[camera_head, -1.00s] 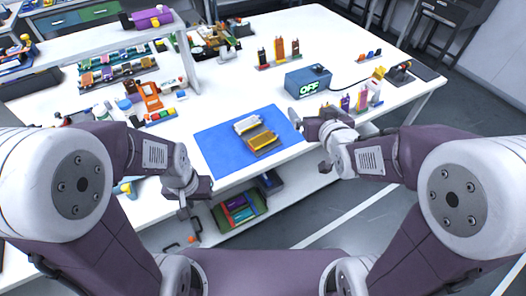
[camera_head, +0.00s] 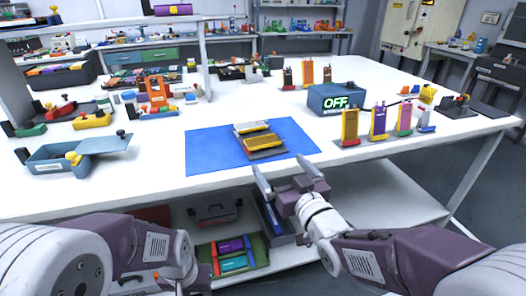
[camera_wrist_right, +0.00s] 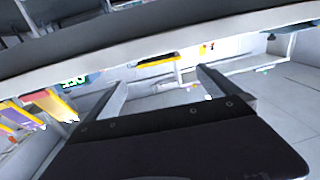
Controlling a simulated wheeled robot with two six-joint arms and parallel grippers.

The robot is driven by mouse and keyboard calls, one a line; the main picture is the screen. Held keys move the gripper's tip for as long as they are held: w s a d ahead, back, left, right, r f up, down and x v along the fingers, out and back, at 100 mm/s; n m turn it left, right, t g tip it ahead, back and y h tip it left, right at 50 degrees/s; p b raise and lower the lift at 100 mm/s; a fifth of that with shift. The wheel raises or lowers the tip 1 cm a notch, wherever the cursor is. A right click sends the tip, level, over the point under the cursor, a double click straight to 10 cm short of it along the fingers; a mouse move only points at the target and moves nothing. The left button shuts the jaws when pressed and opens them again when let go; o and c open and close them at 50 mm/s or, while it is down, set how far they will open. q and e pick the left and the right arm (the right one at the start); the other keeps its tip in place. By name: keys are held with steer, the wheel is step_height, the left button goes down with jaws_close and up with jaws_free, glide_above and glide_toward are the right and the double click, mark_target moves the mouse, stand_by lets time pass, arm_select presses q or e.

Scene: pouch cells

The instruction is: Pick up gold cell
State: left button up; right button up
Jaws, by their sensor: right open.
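The gold cell (camera_head: 260,140) lies flat in a dark holder on the blue mat (camera_head: 212,152), in the head view. A paler silver cell with yellow ends (camera_head: 252,126) lies right behind it. My right gripper (camera_head: 283,166) is open and empty at the table's front edge, in front of and to the right of the gold cell, apart from it. Its two open fingers also show in the right wrist view (camera_wrist_right: 160,85), where I cannot make out the gold cell. My left arm is low at the bottom left; its jaws cannot be made out.
A blue-grey tray (camera_head: 62,160) is at the left. A green bin (camera_head: 232,256) sits on the lower shelf.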

mark_target(266, 147)
steer(key=x, duration=0.3)
steer(key=shift+w+a+f, duration=0.1)
steer(key=x, duration=0.1)
steer(key=b+x, duration=0.1)
steer(key=x, duration=0.1)
steer(key=b+x, duration=0.1)
steer(key=shift+w+f, duration=0.25)
steer(key=shift+w, duration=0.05)
steer(key=shift+w+a, duration=0.1)
steer(key=shift+w, duration=0.2)
steer(key=shift+r, duration=0.15)
steer(key=c, duration=1)
step_height(266, 147, up, 28)
steer(key=p, duration=1.4)
